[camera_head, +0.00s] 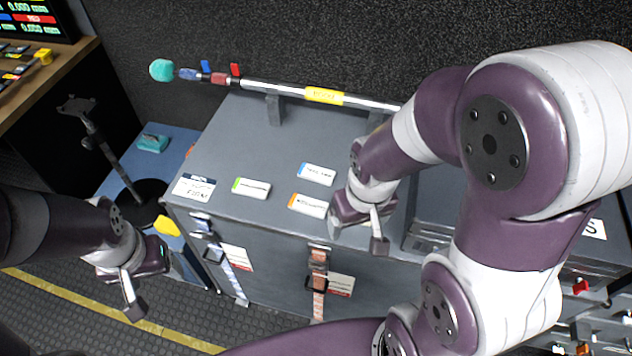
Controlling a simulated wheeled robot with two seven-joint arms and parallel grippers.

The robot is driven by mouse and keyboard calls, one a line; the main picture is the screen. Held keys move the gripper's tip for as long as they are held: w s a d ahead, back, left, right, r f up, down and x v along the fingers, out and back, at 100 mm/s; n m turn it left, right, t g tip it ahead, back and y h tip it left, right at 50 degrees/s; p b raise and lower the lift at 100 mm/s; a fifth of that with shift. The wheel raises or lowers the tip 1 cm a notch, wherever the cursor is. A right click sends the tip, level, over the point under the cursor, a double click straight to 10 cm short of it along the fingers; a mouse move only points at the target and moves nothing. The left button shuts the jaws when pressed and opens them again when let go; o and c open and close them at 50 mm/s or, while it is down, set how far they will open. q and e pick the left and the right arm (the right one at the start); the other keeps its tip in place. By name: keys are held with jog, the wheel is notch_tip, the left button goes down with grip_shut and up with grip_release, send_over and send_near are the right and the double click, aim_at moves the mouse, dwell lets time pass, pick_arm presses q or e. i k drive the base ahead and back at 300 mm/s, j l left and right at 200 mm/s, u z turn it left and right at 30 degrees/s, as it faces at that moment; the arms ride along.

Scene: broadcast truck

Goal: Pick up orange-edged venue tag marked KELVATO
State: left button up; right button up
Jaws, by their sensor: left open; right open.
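The orange-edged tag (308,206) lies flat on the grey case top (262,140), near its front edge. It is white with an orange left end, and its lettering is too small to read. A blue-edged tag (317,174) lies just behind it and a green-edged tag (251,188) lies to its left. My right gripper (360,232) is open and empty, close to the right of the orange-edged tag and apart from it in the picture. My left gripper (144,283) is open and empty, out to the left of the case front.
A white-and-blue label (193,187) lies at the case's left front corner. A silver rail (280,91) with a yellow label and coloured clips runs along the back. A dark stand (108,155) and a teal item (153,143) are at left. Straps hang on the case front.

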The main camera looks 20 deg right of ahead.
aim_at(303, 203)
jog(key=k+l+z, duration=0.1)
jog(key=l+z, duration=0.8)
jog(key=l, duration=0.1)
